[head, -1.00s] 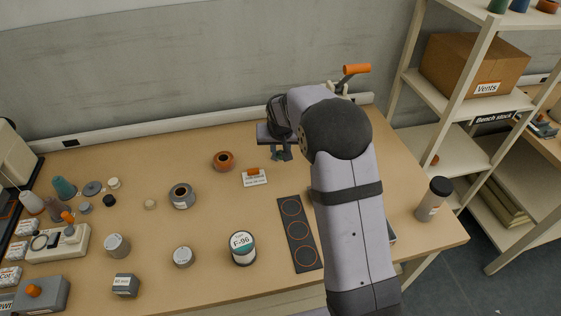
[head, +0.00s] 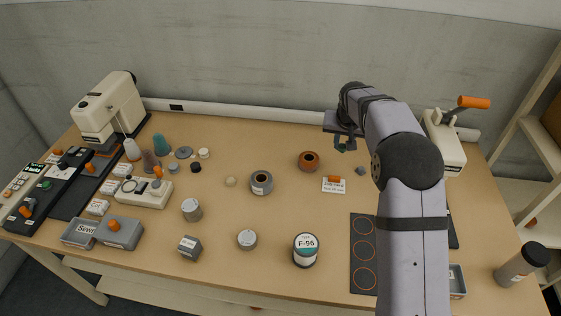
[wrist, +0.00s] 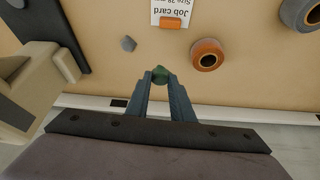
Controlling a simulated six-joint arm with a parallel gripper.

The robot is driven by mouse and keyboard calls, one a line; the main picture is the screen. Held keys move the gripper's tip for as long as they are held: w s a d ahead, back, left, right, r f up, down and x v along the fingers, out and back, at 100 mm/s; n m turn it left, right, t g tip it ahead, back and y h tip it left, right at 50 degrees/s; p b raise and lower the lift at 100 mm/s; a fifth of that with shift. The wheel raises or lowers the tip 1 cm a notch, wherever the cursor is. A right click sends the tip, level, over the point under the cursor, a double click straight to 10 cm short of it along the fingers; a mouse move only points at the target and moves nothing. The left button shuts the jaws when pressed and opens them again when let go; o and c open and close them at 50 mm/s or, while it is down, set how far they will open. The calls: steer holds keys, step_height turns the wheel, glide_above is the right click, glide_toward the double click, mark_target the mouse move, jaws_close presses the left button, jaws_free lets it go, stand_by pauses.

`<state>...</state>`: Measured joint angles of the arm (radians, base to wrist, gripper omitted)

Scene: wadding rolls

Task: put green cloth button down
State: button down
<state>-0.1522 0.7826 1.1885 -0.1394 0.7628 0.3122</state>
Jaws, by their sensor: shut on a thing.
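My gripper (wrist: 160,92) is shut on a small green cloth button (wrist: 158,74), held between its blue-grey fingertips in the wrist view. In the head view my gripper (head: 345,144) hangs over the back of the bench, right of the orange-brown roll (head: 309,161) and behind the job card (head: 333,185). The button is too small there to make out clearly. The wrist view shows bare wood around it; its exact height above the bench cannot be told.
A small grey faceted piece (wrist: 128,43) lies near the button in the wrist view. A cream press with an orange handle (head: 473,102) stands at right. A black mat with ringed circles (head: 363,252) and the F-96 tin (head: 306,250) are in front. The bench behind the grey roll (head: 261,183) is clear.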

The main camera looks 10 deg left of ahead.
steer(key=w+a+n, duration=0.2)
steer(key=w+a, duration=0.1)
steer(key=a, duration=0.8)
steer(key=n+y, duration=0.1)
glide_above(279, 161)
steer(key=s, duration=0.1)
steer(key=shift+s+d+f+p, duration=0.1)
steer(key=shift+f+p, duration=0.4)
steer(key=shift+f, duration=2.1)
steer(key=shift+s+f+p, duration=0.1)
steer(key=shift+f+p, duration=0.4)
steer(key=shift+f, duration=2.1)
steer(key=shift+f, duration=0.2)
steer(key=c, duration=1.5)
jaws_free()
steer(key=shift+c, duration=0.2)
steer(key=shift+r, duration=0.15)
